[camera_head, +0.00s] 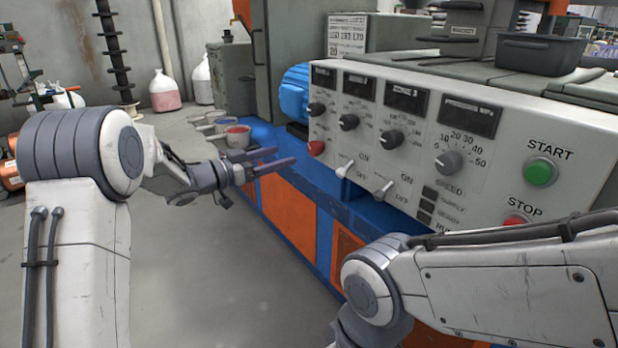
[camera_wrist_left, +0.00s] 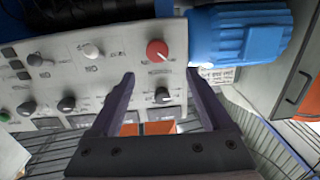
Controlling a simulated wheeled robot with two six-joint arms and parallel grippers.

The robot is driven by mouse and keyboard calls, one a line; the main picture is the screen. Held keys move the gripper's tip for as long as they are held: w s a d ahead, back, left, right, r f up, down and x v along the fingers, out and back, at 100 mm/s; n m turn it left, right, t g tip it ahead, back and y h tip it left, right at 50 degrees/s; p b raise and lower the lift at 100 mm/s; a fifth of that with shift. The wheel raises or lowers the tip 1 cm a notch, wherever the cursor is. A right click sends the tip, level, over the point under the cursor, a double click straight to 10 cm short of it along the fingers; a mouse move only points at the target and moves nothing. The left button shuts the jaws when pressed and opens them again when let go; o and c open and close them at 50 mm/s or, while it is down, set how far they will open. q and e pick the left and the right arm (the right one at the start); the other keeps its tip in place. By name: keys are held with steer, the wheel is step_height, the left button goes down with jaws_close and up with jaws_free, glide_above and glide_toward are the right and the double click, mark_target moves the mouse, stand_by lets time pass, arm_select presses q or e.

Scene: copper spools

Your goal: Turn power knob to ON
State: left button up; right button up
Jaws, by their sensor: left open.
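The grey-white control panel (camera_head: 330,135) carries a red knob (camera_head: 316,148) at its lower left. No power label is readable on it. Two white toggle switches (camera_head: 345,168) beside it have ON and OFF marks. My left gripper (camera_head: 271,158) is open and empty, left of the panel and apart from the red knob. In the left wrist view the red knob (camera_wrist_left: 157,50) shows beyond and between the open fingertips (camera_wrist_left: 160,76), with a black knob (camera_wrist_left: 162,95) also between the fingers. My right arm crosses the lower right; its gripper is out of view.
A blue motor (camera_head: 294,93) is near the panel's left end. Small pots (camera_head: 238,136) stand behind my left gripper.

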mark_target(311, 150)
arm_select(q)
steer(key=shift+h, duration=0.3)
steer(key=b+x, duration=0.1)
steer(key=x, duration=0.2)
steer(key=f+b+x, duration=0.1)
steer(key=x, duration=0.2)
steer(key=b+x, duration=0.2)
steer(key=x, duration=0.1)
steer(key=shift+s+d+f, duration=0.1)
steer(key=shift+f, duration=0.15)
steer(key=shift+w+d+r, duration=0.15)
steer(key=shift+w+d, duration=0.1)
steer(key=shift+d, duration=0.1)
arm_select(e)
step_height(311, 150, down, 5)
arm_select(q)
steer(key=shift+c, duration=0.4)
jaws_close()
steer(key=shift+m, duration=0.3)
